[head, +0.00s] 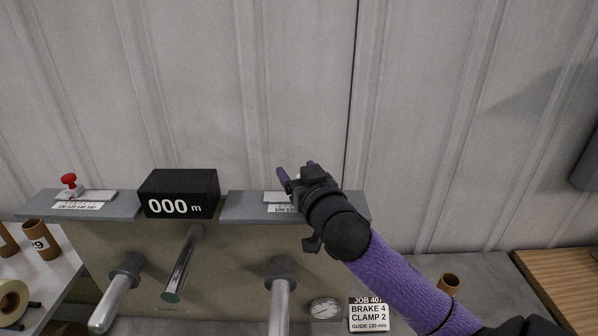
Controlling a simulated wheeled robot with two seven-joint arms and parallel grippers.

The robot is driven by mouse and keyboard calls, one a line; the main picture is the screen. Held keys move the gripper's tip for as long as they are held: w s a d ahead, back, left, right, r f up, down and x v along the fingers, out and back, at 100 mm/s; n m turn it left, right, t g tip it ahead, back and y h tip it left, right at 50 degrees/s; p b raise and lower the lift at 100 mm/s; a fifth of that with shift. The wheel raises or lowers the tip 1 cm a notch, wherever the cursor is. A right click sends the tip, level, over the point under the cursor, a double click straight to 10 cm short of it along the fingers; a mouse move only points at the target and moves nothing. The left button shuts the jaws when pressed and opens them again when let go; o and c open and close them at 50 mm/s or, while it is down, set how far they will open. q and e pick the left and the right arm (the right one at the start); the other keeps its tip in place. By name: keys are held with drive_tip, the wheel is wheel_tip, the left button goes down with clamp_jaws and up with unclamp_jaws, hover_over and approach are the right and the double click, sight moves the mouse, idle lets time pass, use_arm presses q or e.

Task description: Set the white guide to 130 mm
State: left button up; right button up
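My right gripper (297,172) is over the right-hand grey shelf of the machine, its two purple fingers apart. A small whitish patch shows between them; I cannot tell whether it is the white guide. The arm and gripper hide most of the right-hand scale (279,209) and its pale rail (276,196), so the guide's setting cannot be read. A job card (368,314) below reads JOB 407, BRAKE 4, CLAMP 2, GUIDE 130 mm. My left gripper is not in view.
A guide with a red knob (69,180) sits on the left-hand scale. A black display (179,193) reads 000 m. Metal rollers (281,298) stick out below, beside a round gauge (324,310). Cardboard tubes (41,239) and a tape roll (12,301) lie at left.

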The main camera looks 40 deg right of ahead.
clamp_jaws()
idle(1.3)
